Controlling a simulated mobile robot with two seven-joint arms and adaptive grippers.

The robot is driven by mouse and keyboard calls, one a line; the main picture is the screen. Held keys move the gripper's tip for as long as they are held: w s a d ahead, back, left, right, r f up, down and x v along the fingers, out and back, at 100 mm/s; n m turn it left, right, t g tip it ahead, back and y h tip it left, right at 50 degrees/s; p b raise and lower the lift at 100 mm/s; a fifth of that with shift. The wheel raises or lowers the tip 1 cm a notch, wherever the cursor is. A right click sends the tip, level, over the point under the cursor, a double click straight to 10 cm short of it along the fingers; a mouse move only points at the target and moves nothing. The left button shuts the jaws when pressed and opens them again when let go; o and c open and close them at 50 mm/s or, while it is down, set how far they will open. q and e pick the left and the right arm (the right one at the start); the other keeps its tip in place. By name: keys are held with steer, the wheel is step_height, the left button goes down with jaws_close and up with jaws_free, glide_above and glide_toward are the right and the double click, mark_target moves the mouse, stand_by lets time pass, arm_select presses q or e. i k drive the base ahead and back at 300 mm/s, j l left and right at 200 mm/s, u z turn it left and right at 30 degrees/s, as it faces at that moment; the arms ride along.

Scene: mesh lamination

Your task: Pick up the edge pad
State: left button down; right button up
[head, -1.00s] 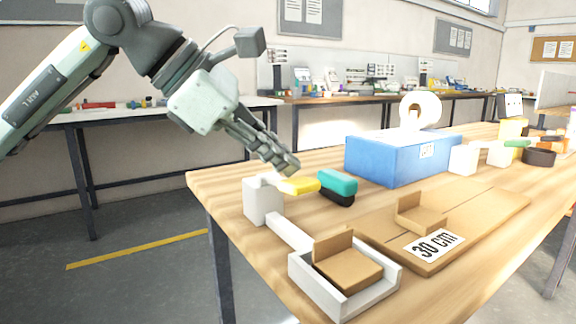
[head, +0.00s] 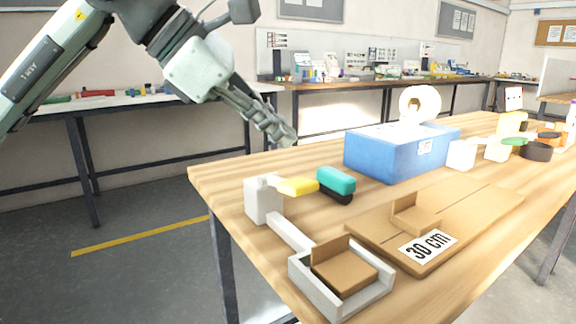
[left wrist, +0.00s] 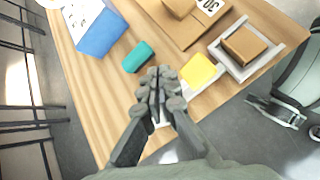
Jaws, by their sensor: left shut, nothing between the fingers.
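A teal block with a black underside (head: 336,182) lies on the wooden table; it looks like a pad, but no label confirms it as the edge pad. It also shows in the left wrist view (left wrist: 137,57). Beside it, a yellow piece (head: 297,187) sticks out from a white upright block (head: 262,200); the yellow piece is also in the left wrist view (left wrist: 198,71). My left gripper (head: 284,137) is shut and empty, in the air above and behind these. In the left wrist view its fingers (left wrist: 160,80) are together.
A white tray (head: 298,278) holding a brown folded piece (head: 343,270) is at the front. A cardboard board marked "30 cm" (head: 478,207) lies right of it. A blue box (head: 378,158) with a white roll (head: 420,103) stands behind. Bare wood lies left of the box.

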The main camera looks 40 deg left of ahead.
mark_target(344, 274)
steer(key=k+j, duration=1.1)
steer(key=k, duration=0.2)
